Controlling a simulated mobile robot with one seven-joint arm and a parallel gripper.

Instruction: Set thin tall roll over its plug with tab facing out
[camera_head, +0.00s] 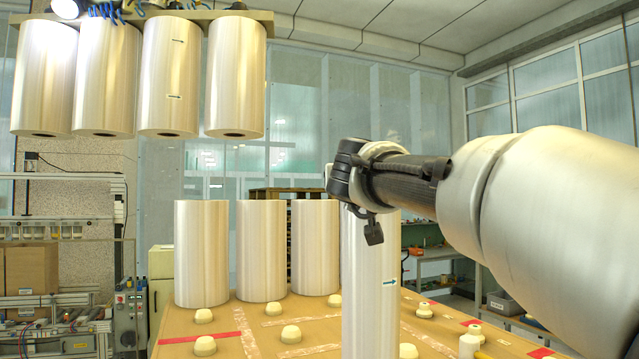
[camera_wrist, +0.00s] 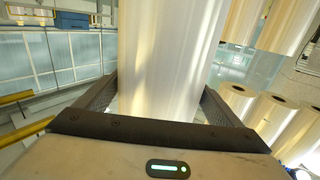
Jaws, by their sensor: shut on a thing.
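My gripper (camera_head: 352,178) is shut on a tall, thin pale roll (camera_head: 369,290), near its upper end. The roll stands upright in the head view and carries a dark arrow tab (camera_head: 390,283) that faces the camera, toward the right of its visible side. The roll's lower end is cut off by the frame, so I cannot tell whether it touches a plug. In the wrist view, the fingers (camera_wrist: 158,98) lie on both sides of the roll (camera_wrist: 168,50). Bare plugs show nearby, one left of the roll (camera_head: 291,334) and one right (camera_head: 424,310).
Three wider rolls stand at the back of the brown pallet top (camera_head: 240,330), the nearest at left (camera_head: 201,253). Several rolls (camera_head: 170,80) hang from a rack at upper left. Red tape strips (camera_head: 205,338) mark the surface. A workbench (camera_head: 440,270) stands behind at right.

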